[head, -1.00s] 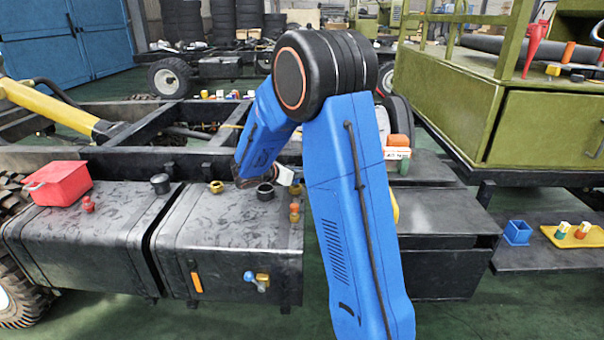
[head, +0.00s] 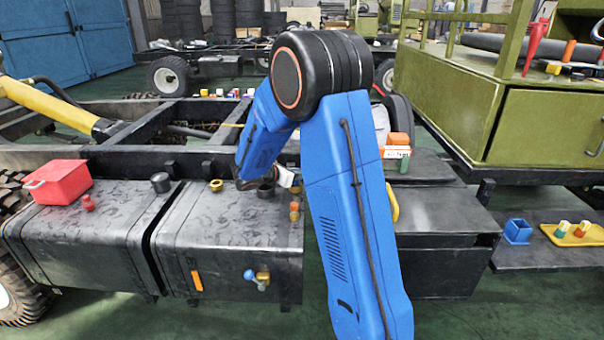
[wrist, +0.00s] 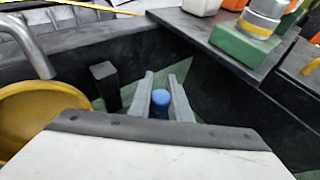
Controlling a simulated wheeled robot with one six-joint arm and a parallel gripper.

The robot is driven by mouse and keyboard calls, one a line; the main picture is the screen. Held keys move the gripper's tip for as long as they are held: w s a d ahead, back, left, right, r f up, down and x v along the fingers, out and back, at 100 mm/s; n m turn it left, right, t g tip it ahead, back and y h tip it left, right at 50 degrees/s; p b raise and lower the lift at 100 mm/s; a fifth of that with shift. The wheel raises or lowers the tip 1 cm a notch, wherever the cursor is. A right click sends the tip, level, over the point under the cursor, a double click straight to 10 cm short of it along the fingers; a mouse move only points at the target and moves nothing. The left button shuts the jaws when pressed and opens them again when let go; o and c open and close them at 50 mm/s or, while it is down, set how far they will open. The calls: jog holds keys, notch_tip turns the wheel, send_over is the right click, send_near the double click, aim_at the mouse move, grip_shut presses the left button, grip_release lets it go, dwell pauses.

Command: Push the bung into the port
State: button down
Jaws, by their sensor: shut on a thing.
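In the wrist view my gripper (wrist: 161,84) has its two grey fingers on either side of a small blue bung (wrist: 160,100), shut on it. Only the bung's rounded blue top shows clearly. In the head view the white body of my gripper (head: 286,177) is low over the right tank's top, just right of a black ring (head: 266,189). My blue arm hides the fingers and bung there. I cannot tell which opening is the port; none shows clearly below the bung.
A brass ring (head: 216,186) and small orange fittings (head: 294,211) sit on the right tank (head: 220,240). A red box (head: 58,181) stands on the left tank. In the wrist view a yellow round thing (wrist: 35,115) and a green block (wrist: 245,45) flank the fingers.

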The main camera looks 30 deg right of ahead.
jog(key=shift+f, duration=0.95)
jog(key=c, duration=1.6)
grip_release()
jog(key=shift+o, duration=0.2)
jog(key=v, duration=1.7)
jog(key=shift+a, duration=0.2)
jog(key=shift+s+r, duration=0.1)
